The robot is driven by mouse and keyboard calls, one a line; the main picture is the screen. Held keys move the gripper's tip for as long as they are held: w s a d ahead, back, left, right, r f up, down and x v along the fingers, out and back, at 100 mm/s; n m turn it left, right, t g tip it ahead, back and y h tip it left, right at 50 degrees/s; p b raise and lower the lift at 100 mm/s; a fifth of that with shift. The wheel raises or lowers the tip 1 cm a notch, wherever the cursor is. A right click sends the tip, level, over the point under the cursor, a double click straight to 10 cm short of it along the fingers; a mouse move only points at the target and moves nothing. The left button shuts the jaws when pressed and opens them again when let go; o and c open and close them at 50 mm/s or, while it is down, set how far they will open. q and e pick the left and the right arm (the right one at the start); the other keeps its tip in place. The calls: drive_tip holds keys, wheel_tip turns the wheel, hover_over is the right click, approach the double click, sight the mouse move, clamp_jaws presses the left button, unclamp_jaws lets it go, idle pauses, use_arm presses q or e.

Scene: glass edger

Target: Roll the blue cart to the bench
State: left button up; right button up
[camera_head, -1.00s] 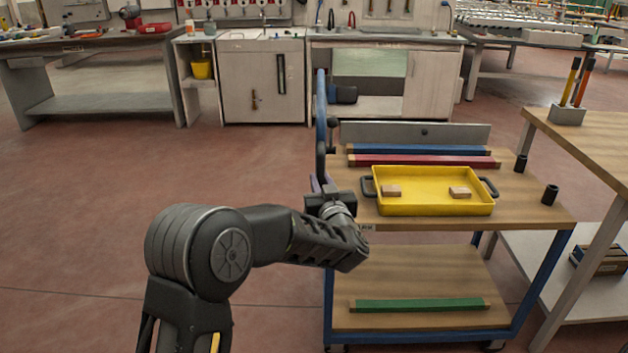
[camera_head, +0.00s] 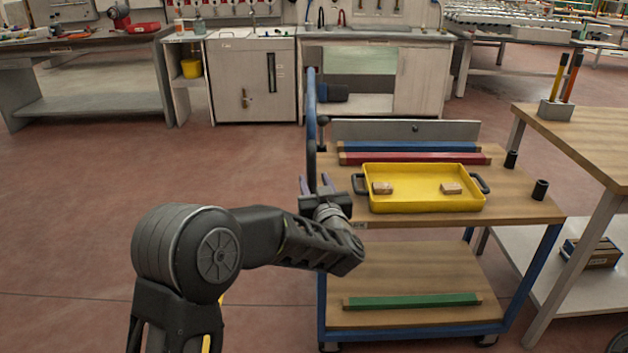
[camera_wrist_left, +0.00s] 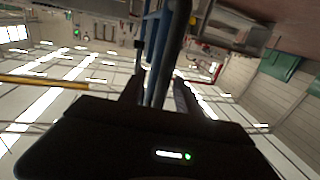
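The blue cart (camera_head: 319,290) stands right of centre in the head view, with wooden shelves above and below. Its upright handle (camera_head: 311,120) is at its left side, blue with a dark part. My left gripper (camera_head: 315,185) is at the lower part of this handle, fingers apart. In the left wrist view the gripper (camera_wrist_left: 158,92) has blue and dark bars running up between and beyond its fingers; contact cannot be told. The bench (camera_head: 575,125) with a wooden top is to the right of the cart. My right gripper is not in view.
The cart carries a yellow tray (camera_head: 425,204) with two small blocks, blue and red bars (camera_head: 415,158), dark cups (camera_head: 540,189) and a green bar (camera_head: 412,300) below. A holder (camera_head: 556,109) stands on the bench. Cabinets (camera_head: 254,80) line the back. Floor at left is clear.

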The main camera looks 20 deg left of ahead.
use_arm(q)
drive_tip(key=v, duration=0.6)
drive_tip(key=shift+s, duration=0.15)
drive_tip(key=shift+d, duration=0.1)
